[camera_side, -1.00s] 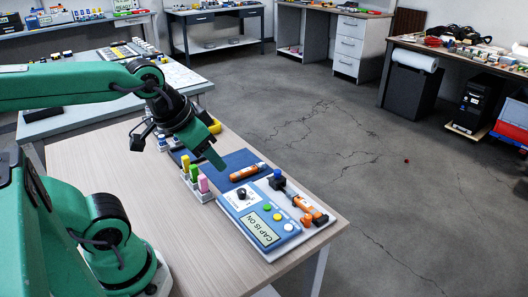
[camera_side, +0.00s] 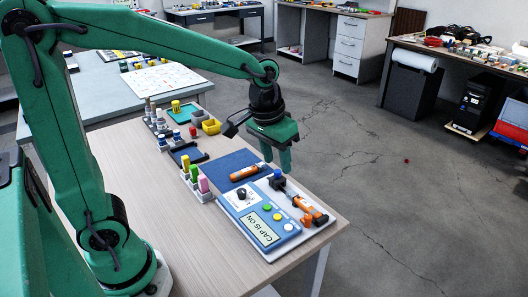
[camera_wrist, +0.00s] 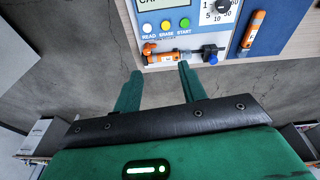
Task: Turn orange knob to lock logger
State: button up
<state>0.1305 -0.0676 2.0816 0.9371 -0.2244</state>
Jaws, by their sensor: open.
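The blue and white reader station (camera_side: 252,212) stands near the table's front right corner; its screen reads "CAP IS ON". An orange logger with a white band (camera_side: 312,212) lies in its right-hand side, and the small orange knob (camera_side: 306,220) is beside it. In the wrist view the orange knob (camera_wrist: 148,49) is at the logger's left end, just beyond the left fingertip. A blue knob (camera_side: 277,176) is at the other end; it also shows in the wrist view (camera_wrist: 208,53). My gripper (camera_side: 277,162) is open and empty above the station's far end, pointing down, apart from the logger.
A second orange logger (camera_side: 247,172) lies on the dark blue mat (camera_side: 228,162). A rack with yellow, green and pink vials (camera_side: 197,182) stands left of the station. The table's front left is clear.

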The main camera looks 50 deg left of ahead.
jog(key=g, duration=0.2)
send_over(309, 216)
notch_tip(309, 216, down, 8)
jog(key=shift+d+f+n, duration=0.15)
jog(key=shift+f+n, duration=0.25)
jog(key=shift+f, duration=0.35)
jog(key=shift+f, duration=0.15)
jog(key=shift+f, duration=3.75)
grip_shut()
